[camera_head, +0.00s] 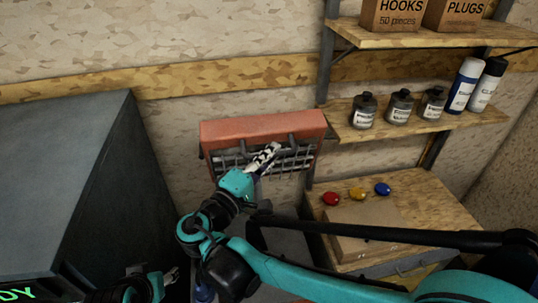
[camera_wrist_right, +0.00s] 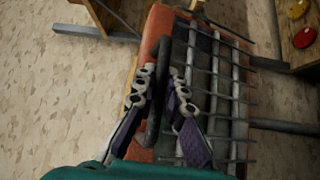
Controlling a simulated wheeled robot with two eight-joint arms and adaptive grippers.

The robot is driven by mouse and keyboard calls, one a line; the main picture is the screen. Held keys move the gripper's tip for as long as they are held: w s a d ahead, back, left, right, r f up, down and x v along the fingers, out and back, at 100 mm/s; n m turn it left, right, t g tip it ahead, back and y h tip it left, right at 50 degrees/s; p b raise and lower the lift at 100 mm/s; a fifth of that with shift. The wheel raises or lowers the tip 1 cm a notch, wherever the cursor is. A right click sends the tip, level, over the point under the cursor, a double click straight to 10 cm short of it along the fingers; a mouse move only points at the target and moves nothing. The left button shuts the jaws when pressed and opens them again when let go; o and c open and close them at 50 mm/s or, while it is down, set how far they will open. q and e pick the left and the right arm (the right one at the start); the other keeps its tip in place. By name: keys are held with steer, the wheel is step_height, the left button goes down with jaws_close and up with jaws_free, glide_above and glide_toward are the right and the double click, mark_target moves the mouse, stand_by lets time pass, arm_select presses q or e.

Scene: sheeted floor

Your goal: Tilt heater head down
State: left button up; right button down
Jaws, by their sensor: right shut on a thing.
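The heater head (camera_head: 262,128) is an orange-red box with a dark wire grille on its front, against the wall in the middle of the head view. In the right wrist view the heater (camera_wrist_right: 160,28) shows its orange casing and long grille bars. My right gripper (camera_head: 268,152) is at the front of the heater. In the wrist view its two fingers (camera_wrist_right: 164,84) are on either side of a dark handle bar (camera_wrist_right: 162,64) and shut on it. My left gripper (camera_head: 170,276) is low at the left, small and partly cut off; its jaw state is unclear.
A large grey cabinet (camera_head: 60,150) stands at the left. A wooden bench (camera_head: 410,190) with red, yellow and blue buttons is right of the heater. Shelves (camera_head: 440,122) above hold bottles, spray cans and boxes. My right arm crosses in front of the bench.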

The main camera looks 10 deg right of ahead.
step_height(320, 180, down, 8)
steer(key=s+m+t+h+b, duration=0.1)
steer(key=m+h+b, duration=0.3)
steer(key=b, duration=0.7)
steer(key=shift+s+m+h, duration=0.3)
steer(key=shift+s+m, duration=0.25)
steer(key=shift+m, duration=0.45)
steer(key=shift+f, duration=0.2)
steer(key=c, duration=1.6)
jaws_free()
steer(key=shift+w, duration=0.1)
steer(key=shift+r, duration=0.1)
steer(key=r, duration=0.9)
steer(key=shift+w+r, duration=0.25)
steer(key=shift+r, duration=0.1)
